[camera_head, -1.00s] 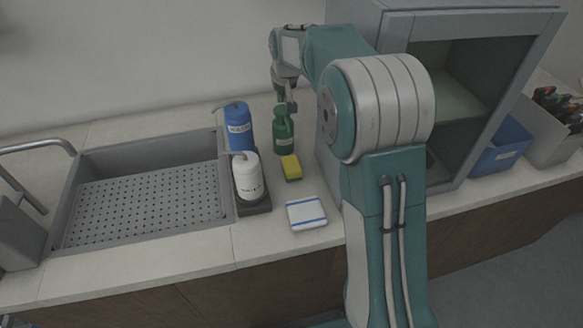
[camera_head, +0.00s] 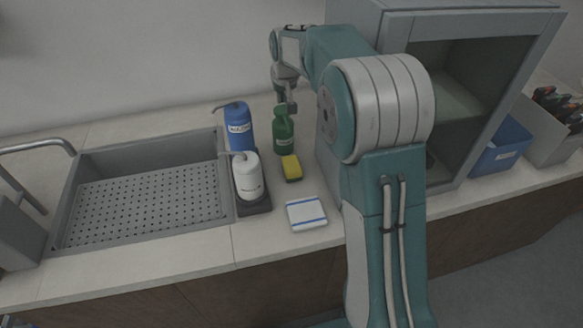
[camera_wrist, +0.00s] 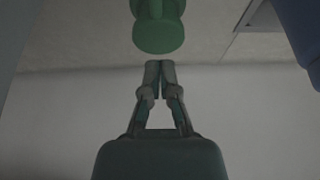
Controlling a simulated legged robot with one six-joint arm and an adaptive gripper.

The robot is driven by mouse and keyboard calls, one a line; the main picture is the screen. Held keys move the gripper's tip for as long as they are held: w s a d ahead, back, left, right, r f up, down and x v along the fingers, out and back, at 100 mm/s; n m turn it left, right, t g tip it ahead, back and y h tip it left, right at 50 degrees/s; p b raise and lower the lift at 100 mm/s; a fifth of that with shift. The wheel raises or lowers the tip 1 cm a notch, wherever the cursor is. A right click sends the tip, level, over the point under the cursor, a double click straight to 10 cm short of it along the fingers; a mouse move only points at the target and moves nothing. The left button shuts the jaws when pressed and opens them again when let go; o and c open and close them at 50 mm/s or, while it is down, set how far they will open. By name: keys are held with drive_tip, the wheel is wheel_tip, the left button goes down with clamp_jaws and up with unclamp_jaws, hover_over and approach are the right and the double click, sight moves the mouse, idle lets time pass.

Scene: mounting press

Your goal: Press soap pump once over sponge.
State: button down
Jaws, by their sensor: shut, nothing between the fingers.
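Three bottles stand on the counter by the sink: a blue pump bottle (camera_head: 238,126), a white pump bottle (camera_head: 248,180) and a green bottle (camera_head: 284,136). Their labels are too small to read surely. A yellow sponge (camera_head: 291,168) lies just in front of the green bottle, right of the white one. My gripper (camera_head: 286,108) is shut and empty at the green bottle's top. In the wrist view my fingertips (camera_wrist: 159,66) are together, just below the round green top (camera_wrist: 158,36) in the picture; contact cannot be told.
The white bottle stands on a dark tray (camera_head: 254,208). A white cloth with blue stripes (camera_head: 306,213) lies in front. The sink (camera_head: 150,200) is at left. A grey open cabinet (camera_head: 400,100) stands close at right, behind my arm. A blue bin (camera_head: 500,148) is farther right.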

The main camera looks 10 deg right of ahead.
sight(282, 109)
idle(0.4)
drive_tip(key=shift+f, duration=1.75)
drive_tip(key=shift+r, duration=1.75)
drive_tip(key=shift+r, duration=0.1)
drive_tip(key=shift+r, duration=2.9)
drive_tip(key=shift+r, duration=0.1)
